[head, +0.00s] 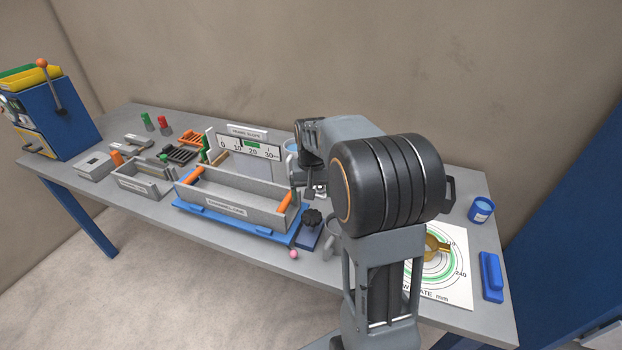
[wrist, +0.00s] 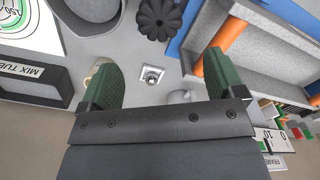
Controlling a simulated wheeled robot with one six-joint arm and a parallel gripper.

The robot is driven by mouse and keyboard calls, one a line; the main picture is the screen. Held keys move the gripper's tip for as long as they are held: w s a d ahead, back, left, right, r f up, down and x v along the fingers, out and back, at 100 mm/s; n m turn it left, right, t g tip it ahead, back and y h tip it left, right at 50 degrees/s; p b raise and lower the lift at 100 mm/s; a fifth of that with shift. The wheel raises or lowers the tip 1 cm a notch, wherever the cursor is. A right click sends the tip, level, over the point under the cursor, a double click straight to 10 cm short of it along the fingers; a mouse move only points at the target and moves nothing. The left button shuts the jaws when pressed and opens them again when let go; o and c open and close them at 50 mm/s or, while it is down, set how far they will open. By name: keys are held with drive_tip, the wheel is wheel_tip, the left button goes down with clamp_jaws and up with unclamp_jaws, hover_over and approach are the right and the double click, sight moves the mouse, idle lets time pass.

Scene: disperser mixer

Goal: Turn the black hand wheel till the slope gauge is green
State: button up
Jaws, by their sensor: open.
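The black hand wheel (head: 312,217) stands on a blue block at the right front corner of the blue tilting frame (head: 230,224); its lobed top shows in the wrist view (wrist: 158,18). The slope gauge (head: 262,150) stands behind the grey trough, with a 0 to 30 scale and a small green patch. A dark mark shows near 10, left of the green, but the pointer is too small to read surely. My gripper (wrist: 161,78) is open and empty, apart from the wheel, which lies beyond its fingertips. In the head view my arm partly hides it.
The grey trough (head: 232,205) with orange end bars sits on the blue frame, left of my gripper. A pink ball (head: 294,253) is near the wheel.

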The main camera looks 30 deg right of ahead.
drive_tip(key=shift+r, duration=2.55)
drive_tip(key=s+a+n+t, duration=0.2)
drive_tip(key=s+a, duration=0.3)
drive_tip(key=s, duration=0.3)
drive_tip(key=s+a+n+t, duration=0.1)
drive_tip(key=s+a+t, duration=0.1)
drive_tip(key=s+a, duration=0.3)
drive_tip(key=s, duration=0.3)
drive_tip(key=shift+f+n, duration=0.4)
drive_tip(key=shift+s, duration=0.1)
